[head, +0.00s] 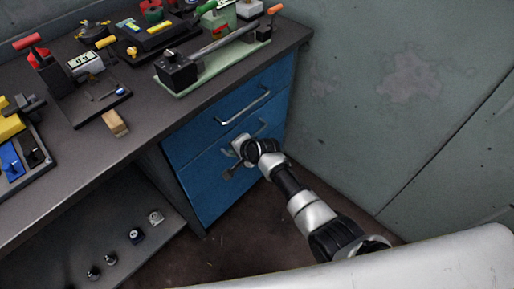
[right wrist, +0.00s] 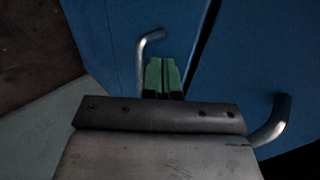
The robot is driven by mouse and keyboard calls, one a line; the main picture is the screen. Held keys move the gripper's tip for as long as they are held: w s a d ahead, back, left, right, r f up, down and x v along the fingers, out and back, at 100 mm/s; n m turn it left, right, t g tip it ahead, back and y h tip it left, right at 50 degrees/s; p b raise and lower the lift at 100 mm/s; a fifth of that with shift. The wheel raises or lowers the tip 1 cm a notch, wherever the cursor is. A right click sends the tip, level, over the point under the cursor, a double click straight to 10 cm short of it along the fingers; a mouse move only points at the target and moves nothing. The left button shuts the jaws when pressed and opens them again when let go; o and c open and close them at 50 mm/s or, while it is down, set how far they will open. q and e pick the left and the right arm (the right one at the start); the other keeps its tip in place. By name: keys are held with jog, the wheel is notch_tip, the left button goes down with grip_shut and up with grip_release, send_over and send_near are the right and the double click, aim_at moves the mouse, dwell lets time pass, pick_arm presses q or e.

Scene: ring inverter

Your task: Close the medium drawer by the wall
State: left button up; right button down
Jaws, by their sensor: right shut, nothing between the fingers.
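The blue drawer cabinet (head: 203,185) stands under the workbench, beside the wall. Its top drawer (head: 195,136) has a metal bar handle (head: 243,106). The medium drawer (head: 200,168) is below it, partly covered by my right gripper (head: 236,150). The drawer fronts look nearly flush; any small opening is hard to judge. In the right wrist view, the green fingertips (right wrist: 162,75) are together and empty, close to a blue front (right wrist: 105,35). One bent handle end (right wrist: 150,40) is beside them and another (right wrist: 275,120) is at the right. Contact cannot be told. My left gripper is out of view.
The workbench (head: 130,135) carries several tools and devices. A low shelf (head: 75,225) with small parts is left of the cabinet. The wall (head: 365,120) closes in on the right. Dark floor (head: 220,245) is free before the cabinet.

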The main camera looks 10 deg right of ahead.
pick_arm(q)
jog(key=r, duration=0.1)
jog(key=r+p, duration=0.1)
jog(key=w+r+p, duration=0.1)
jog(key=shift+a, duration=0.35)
pick_arm(e)
jog(key=v, duration=0.8)
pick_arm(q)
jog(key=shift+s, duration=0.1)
pick_arm(e)
jog(key=shift+s+d+r, duration=0.1)
jog(key=shift+d, duration=0.05)
